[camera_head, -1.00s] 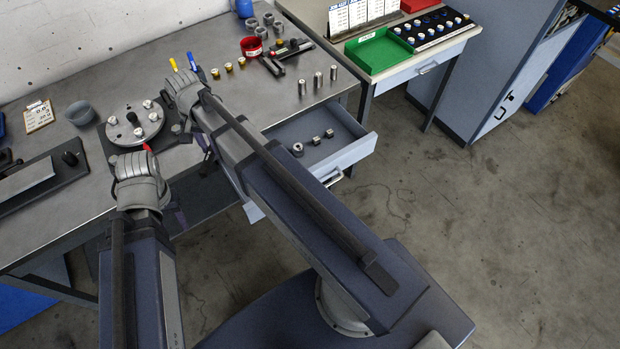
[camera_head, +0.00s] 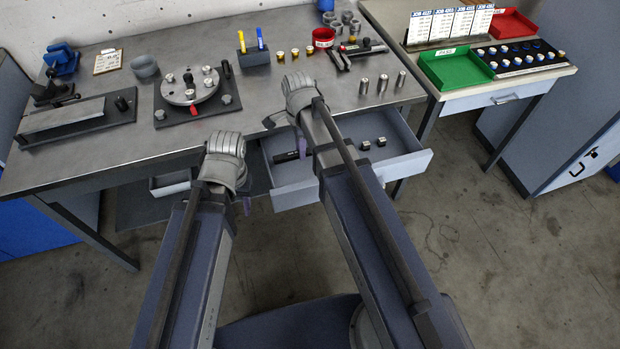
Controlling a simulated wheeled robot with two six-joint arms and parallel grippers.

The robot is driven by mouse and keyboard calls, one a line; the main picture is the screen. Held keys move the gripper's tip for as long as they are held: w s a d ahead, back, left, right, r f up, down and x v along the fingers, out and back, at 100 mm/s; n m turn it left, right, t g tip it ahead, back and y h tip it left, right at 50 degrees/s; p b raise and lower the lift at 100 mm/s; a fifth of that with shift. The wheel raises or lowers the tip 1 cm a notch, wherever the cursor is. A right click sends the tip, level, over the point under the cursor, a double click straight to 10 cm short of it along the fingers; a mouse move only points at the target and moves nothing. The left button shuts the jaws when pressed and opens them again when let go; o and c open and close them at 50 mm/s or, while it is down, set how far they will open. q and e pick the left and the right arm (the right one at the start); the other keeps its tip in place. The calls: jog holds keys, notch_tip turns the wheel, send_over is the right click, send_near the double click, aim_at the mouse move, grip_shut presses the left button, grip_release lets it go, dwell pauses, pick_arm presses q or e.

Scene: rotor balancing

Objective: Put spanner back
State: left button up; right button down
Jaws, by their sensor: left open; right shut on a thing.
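My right gripper (camera_head: 292,116) is over the bench's front edge, just behind the open drawer (camera_head: 411,166). It is shut on a dark tool, apparently the spanner (camera_head: 271,121), whose end sticks out to the left. The rest of the tool is hidden by the gripper. My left gripper (camera_head: 226,146) is open at the bench's front edge, in front of the rotor fixture; its fingertips are mostly hidden. The round rotor plate (camera_head: 189,88) with several weights stands on a dark base, with a red pointer at its front.
The drawer holds a dark rod-like item (camera_head: 287,157) and two small metal nuts (camera_head: 374,143). Metal cylinders (camera_head: 382,84), a pen holder (camera_head: 253,57) and a red cup (camera_head: 324,38) stand on the bench. A green tray (camera_head: 455,68) is on the right-hand table.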

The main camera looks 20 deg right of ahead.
aim_at(302, 176)
jog(key=shift+f+b, duration=5.1)
jog(key=shift+f, duration=0.1)
jog(key=shift+r, duration=0.15)
jog(key=c, duration=0.7)
grip_release()
